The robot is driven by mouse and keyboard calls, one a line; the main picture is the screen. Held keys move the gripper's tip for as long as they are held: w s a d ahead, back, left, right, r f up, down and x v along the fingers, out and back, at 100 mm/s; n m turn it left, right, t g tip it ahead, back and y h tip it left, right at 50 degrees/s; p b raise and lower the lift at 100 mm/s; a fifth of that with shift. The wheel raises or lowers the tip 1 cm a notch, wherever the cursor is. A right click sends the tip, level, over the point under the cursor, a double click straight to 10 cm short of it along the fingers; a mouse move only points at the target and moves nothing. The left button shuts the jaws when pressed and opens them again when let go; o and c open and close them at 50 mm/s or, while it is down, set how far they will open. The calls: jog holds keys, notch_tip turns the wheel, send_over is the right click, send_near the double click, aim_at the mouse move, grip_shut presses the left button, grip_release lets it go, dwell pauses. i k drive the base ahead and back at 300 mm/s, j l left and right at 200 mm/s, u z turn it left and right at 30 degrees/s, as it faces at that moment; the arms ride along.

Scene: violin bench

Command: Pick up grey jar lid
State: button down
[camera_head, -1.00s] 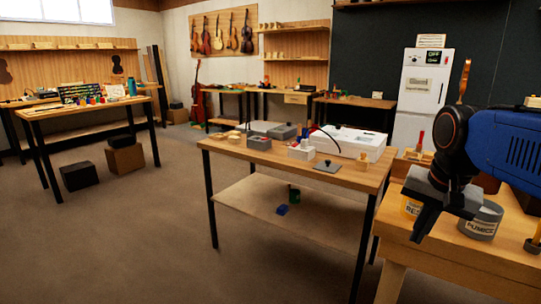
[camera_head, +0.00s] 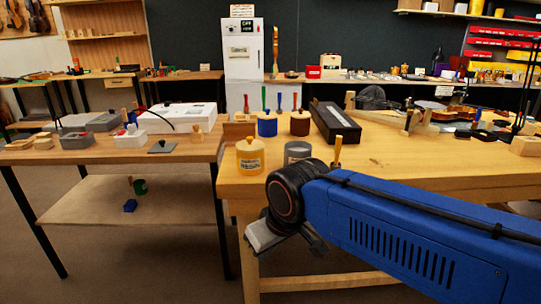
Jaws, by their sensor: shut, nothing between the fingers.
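A flat grey lid (camera_head: 162,147) with a small knob lies on the left wooden table (camera_head: 110,157), near its right front part. A grey jar (camera_head: 297,152) stands near the front edge of the right bench, its top seemingly uncovered and its lower part partly hidden by my arm. My gripper (camera_head: 314,246) hangs in front of the right bench, below its top, to the right of the lid and well apart from it. It is shut and empty; its fingers are partly hidden by my wrist.
A yellow lidded jar (camera_head: 250,156) stands beside the grey jar. Blue (camera_head: 267,124) and brown (camera_head: 300,122) jars and a long black case (camera_head: 335,123) are behind. A narrow gap separates the table and bench.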

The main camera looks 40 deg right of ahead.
aim_at(298, 157)
jog(key=k+l, duration=0.15)
jog(key=l, duration=0.25)
jog(key=k+l, duration=0.1)
jog(key=l, duration=0.25)
jog(key=k+l+z, duration=0.1)
jog(key=l, duration=0.3)
jog(key=k+l, duration=0.2)
jog(key=l, duration=0.15)
jog(key=k+l, duration=0.1)
jog(key=l, duration=0.3)
